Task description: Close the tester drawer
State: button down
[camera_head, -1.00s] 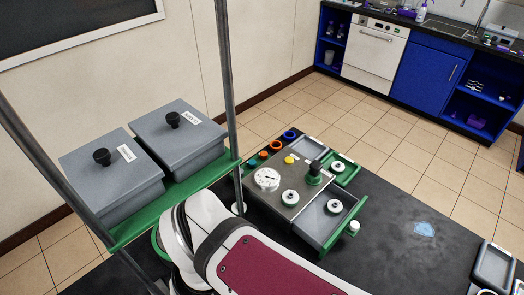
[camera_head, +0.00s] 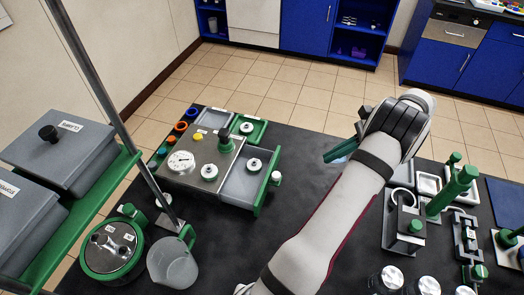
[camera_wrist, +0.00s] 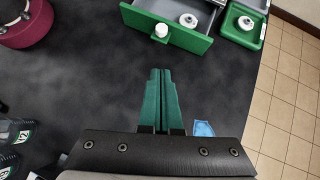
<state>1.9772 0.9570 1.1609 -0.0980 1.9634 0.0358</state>
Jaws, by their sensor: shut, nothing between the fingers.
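The tester (camera_head: 200,160) is a grey metal box with a round gauge on top, standing on the black table. Its drawer (camera_head: 244,181) is pulled out to the right, with a green front and a white knob (camera_head: 276,177). A white-and-grey round part (camera_head: 254,165) lies in the drawer. In the wrist view the green drawer front (camera_wrist: 185,38) and white knob (camera_wrist: 161,30) are at the top, ahead of my gripper. My gripper (camera_wrist: 160,72) has green fingers, shut and empty, apart from the knob. In the head view my gripper (camera_head: 338,152) is to the right of the drawer.
A green tray (camera_head: 250,129) with a round part stands behind the tester. Coloured rings (camera_head: 181,126) lie left of it. A green-rimmed vessel (camera_head: 112,248) and a clear jug (camera_head: 173,262) stand in front. Table between drawer and gripper is clear.

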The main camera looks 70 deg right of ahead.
jog(key=x, duration=1)
jog(key=shift+s+f, duration=0.25)
jog(key=shift+f, duration=0.05)
jog(key=shift+w+a+r, duration=0.1)
jog(key=shift+w+a, duration=0.1)
jog(key=shift+w, duration=0.4)
jog(key=shift+w+a, duration=0.15)
jog(key=shift+w, duration=0.45)
jog(key=shift+w+a, duration=0.15)
jog(key=shift+w, duration=0.35)
send_over(254, 176)
jog(key=shift+s, duration=0.1)
